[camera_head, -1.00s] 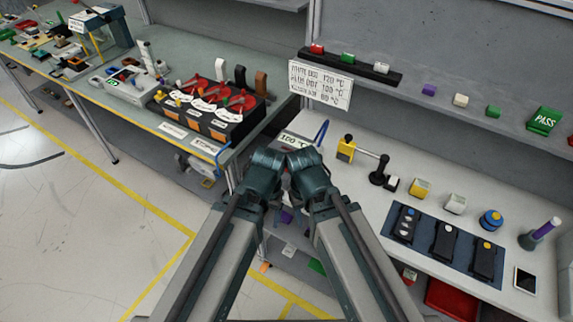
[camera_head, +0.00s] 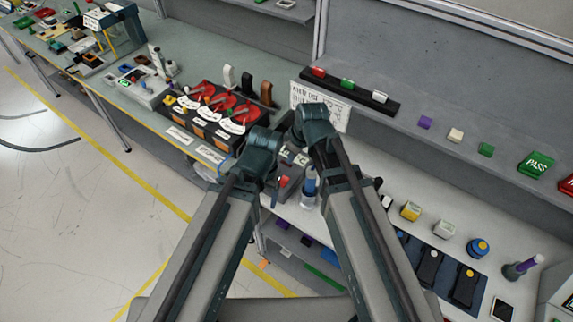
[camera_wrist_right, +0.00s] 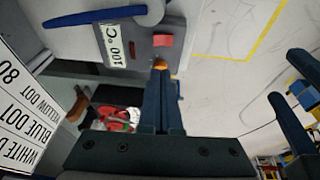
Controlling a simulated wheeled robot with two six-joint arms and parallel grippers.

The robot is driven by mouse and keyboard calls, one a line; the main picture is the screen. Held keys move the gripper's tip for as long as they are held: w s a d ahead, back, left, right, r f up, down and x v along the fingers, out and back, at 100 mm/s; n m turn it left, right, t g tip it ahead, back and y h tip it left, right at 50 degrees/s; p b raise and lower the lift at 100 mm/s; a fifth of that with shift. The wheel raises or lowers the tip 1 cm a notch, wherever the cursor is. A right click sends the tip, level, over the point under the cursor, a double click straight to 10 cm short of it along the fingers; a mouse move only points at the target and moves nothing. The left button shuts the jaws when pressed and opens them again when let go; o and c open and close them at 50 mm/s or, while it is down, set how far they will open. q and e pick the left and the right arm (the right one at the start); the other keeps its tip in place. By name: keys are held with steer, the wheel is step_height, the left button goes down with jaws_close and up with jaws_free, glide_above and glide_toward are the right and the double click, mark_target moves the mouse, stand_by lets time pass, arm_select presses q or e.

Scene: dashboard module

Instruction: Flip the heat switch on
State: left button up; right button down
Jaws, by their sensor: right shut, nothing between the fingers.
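A grey heating unit (camera_wrist_right: 185,12) carries a "100 °C" label (camera_wrist_right: 114,44) and a red rocker switch (camera_wrist_right: 163,41). The switch also shows between my arms in the head view (camera_head: 284,181). Which way the switch is tipped I cannot tell. My right gripper (camera_wrist_right: 160,66) is shut and empty. Its orange-tipped fingers point at the unit, close beside the red switch; whether they touch it I cannot tell. In the head view my arms partly cover the unit.
A white sign (camera_head: 335,118) with dot temperatures hangs at the shelf edge, partly behind my right arm. A blue handle (camera_wrist_right: 90,16) sits beside the unit. The workbench with red dials (camera_head: 222,104) is to the left. Dark pads with dotted black blocks (camera_head: 430,265) lie on the right.

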mark_target(285, 178)
stand_by(0.4)
steer(key=b+x, duration=1.2)
steer(key=x, duration=0.1)
steer(key=shift+s+d+f+b, duration=0.1)
steer(key=shift+d+b, duration=0.25)
steer(key=shift+d, duration=0.05)
steer(key=shift+f+b, duration=0.45)
steer(key=shift+b, duration=0.05)
steer(key=shift+d, duration=0.1)
